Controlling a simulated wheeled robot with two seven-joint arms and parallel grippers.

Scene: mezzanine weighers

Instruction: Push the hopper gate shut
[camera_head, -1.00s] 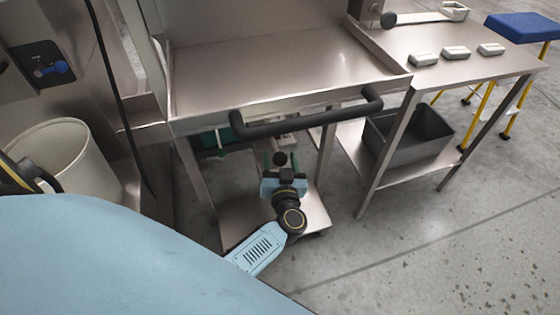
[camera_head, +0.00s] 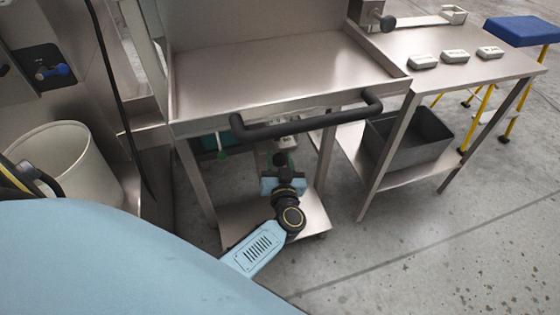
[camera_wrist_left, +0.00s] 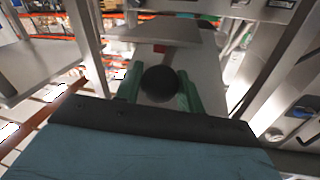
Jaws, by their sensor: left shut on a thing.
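My left gripper (camera_head: 281,164) is low under the front of the steel hopper tray (camera_head: 270,75), below the black bar handle. In the left wrist view its green fingers (camera_wrist_left: 160,95) are closed on the two sides of a round black knob (camera_wrist_left: 159,84). The knob sits in front of a grey metal plate (camera_wrist_left: 158,30) with a small red mark under it. I cannot tell for sure from the pictures whether this plate is the hopper gate, or how far it stands open. My right gripper is not in view.
The black bar handle (camera_head: 300,124) juts out from the tray's front edge just above my left wrist. A side table (camera_head: 465,68) with several small blocks stands at the right, a grey bin (camera_head: 425,150) on its lower shelf. A pale bucket (camera_head: 62,165) stands at the left. Floor in front is clear.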

